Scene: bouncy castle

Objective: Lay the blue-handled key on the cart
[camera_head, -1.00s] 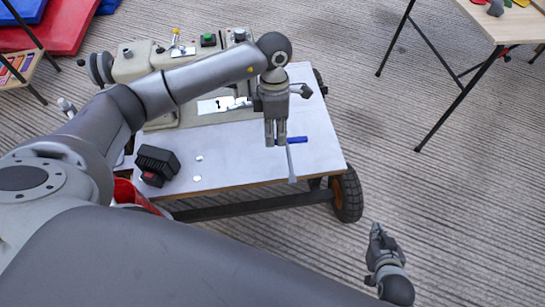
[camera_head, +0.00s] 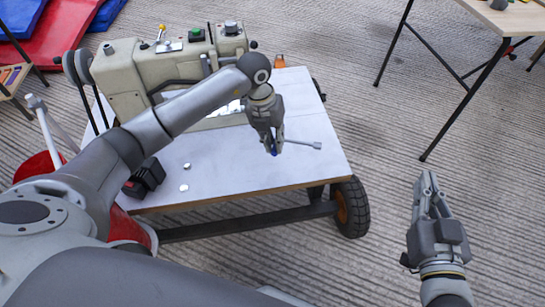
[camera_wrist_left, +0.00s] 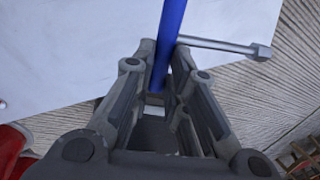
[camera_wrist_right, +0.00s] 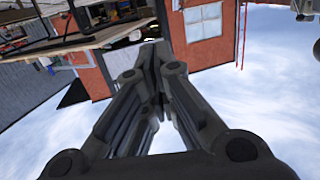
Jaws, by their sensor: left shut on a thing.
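The cart (camera_head: 316,172) has a white top and stands in the middle of the head view. My left gripper (camera_head: 272,148) is over its top, pointing down, shut on the blue handle of the T-shaped key. The key's grey shaft (camera_head: 303,144) sticks out to the right in the head view. In the left wrist view the blue handle (camera_wrist_left: 170,35) runs up from between the fingers, and the shaft reaches right towards the cart's edge. I cannot tell whether the key touches the top. My right gripper (camera_head: 427,183) is shut and empty, right of the cart.
A beige machine (camera_head: 165,68) stands on the cart's back part. A black-and-red block (camera_head: 146,178) and two small pale discs (camera_head: 185,177) are at the front left. The cart's right front top is clear. A table (camera_head: 510,22) stands at the upper right.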

